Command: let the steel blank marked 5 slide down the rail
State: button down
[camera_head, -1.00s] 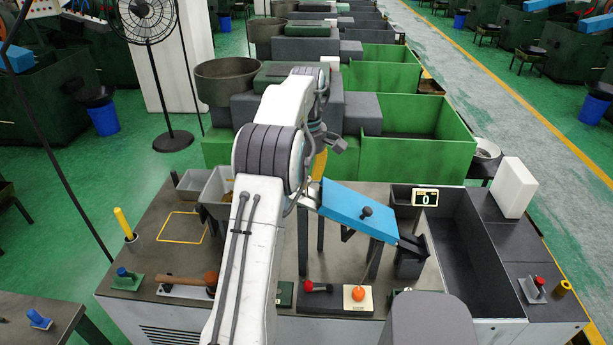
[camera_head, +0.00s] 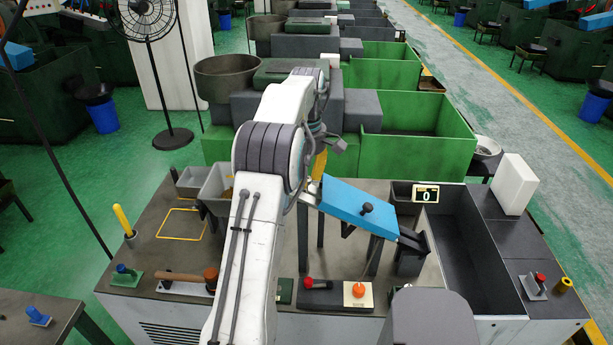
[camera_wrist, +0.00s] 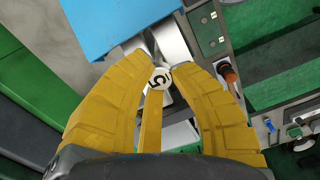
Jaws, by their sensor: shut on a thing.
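The steel blank marked 5 shows in the wrist view as a pale round face (camera_wrist: 160,78) with a dark 5, between the yellow fingertips. My gripper (camera_wrist: 159,70) is shut on it, and the fingers hide its sides. The silver upper end of the rail (camera_wrist: 172,40) lies just beyond the fingertips. Whether the blank touches the rail, I cannot tell. In the head view the rail is mostly hidden under a blue sloping cover (camera_head: 352,205) with a dark knob. My gripper (camera_head: 319,168) is partly hidden behind my arm at the cover's upper left end.
A dark chute (camera_head: 411,243) stands at the cover's lower right end, beside a long dark bin (camera_head: 463,262). A counter (camera_head: 425,194) reads 0. A red-knobbed lever (camera_head: 309,283) and an orange button (camera_head: 359,290) sit at the front. A grey hopper (camera_head: 216,186) stands left of my arm.

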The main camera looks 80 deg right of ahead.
jog(key=shift+f, duration=0.1)
dwell(0.3)
jog(key=c, duration=1.1)
grip_release()
jog(key=shift+o, duration=0.2)
notch_tip(320, 180, up, 2)
jog(key=shift+d+r+p, duration=0.1)
jog(key=shift+d+p, duration=0.05)
jog(key=shift+p, duration=0.6)
jog(key=shift+r, duration=2.4)
